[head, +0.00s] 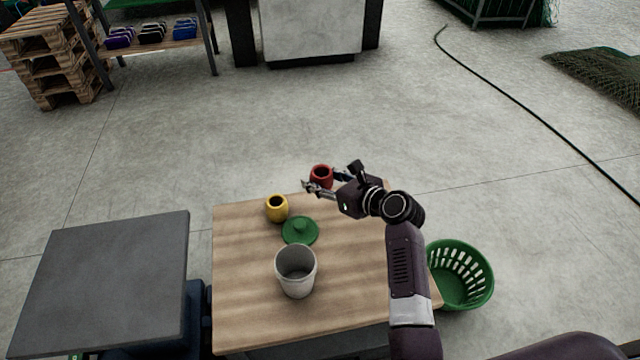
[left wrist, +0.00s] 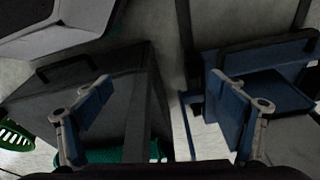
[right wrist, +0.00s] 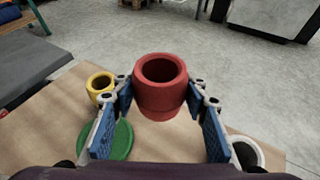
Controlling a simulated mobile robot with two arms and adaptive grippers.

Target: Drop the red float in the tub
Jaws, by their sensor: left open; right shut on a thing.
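The red float (head: 321,176) is a barrel-shaped piece with a hollow top, at the far edge of the wooden table. My right gripper (head: 318,187) is shut on it; in the right wrist view the float (right wrist: 161,90) stands upright between the fingertips. Whether it is lifted clear of the table is hard to tell. The tub (head: 296,272), grey-white and open, stands near the table's front, its inside looking empty; its rim shows in the right wrist view (right wrist: 246,152). My left gripper (left wrist: 160,95) is open and empty, away from the table top, not in the head view.
A green basket (head: 460,275) stands right of the table, a grey-topped surface (head: 110,280) left.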

